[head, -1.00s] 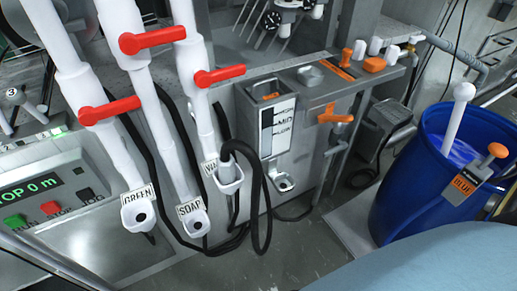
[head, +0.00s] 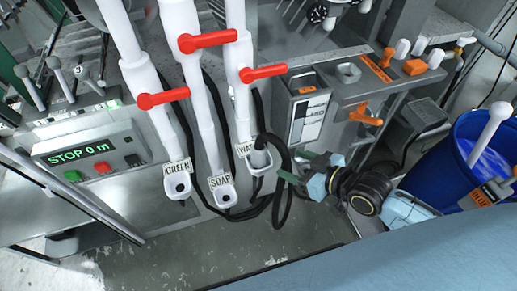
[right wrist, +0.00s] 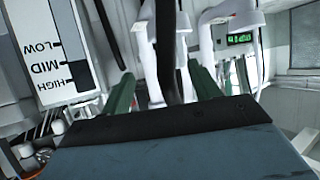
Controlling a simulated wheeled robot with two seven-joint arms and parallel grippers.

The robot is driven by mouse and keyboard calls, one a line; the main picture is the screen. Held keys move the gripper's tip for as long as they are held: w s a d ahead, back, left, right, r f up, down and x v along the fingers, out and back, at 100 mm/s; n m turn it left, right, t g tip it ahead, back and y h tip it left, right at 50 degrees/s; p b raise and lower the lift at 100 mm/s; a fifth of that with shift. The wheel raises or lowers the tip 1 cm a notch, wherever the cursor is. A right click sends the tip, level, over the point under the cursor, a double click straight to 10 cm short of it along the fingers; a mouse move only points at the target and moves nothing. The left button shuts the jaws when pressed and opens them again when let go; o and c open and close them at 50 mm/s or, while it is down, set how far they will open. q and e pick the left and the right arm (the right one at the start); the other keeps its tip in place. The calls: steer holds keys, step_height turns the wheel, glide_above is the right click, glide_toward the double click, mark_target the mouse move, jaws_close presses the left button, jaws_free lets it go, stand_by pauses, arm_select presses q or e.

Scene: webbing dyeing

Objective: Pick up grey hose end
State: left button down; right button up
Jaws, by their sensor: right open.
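The dark grey hose (head: 286,165) runs out of the white socket (head: 258,158) under the partly hidden WATER label and hangs down in a loop. Its end sits in that socket. My right gripper (head: 290,163) comes in from the right, with its green fingers open at the hose's upper bend. In the right wrist view the hose (right wrist: 169,45) stands upright between the two open green fingers (right wrist: 162,88). I cannot tell whether either finger touches it. My left gripper is not in view.
GREEN (head: 177,188) and SOAP (head: 223,193) sockets stand left of the hose, below red-handled valves (head: 207,41). A metal unit with a level gauge (head: 308,118) stands just behind my right gripper. A blue barrel (head: 455,165) is at the right. The floor in front is clear.

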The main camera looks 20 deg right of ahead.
mark_target(254, 146)
steer(key=shift+y, duration=0.4)
steer(key=w+a, duration=0.2)
steer(key=w, duration=0.1)
steer(key=w+a+f, duration=0.1)
steer(key=w+a, duration=0.2)
steer(key=w+a+f, duration=0.1)
steer(key=w+a, duration=0.2)
steer(key=w, duration=0.1)
steer(key=shift+f, duration=0.1)
steer(key=c, duration=1.2)
steer(key=shift+c, duration=0.5)
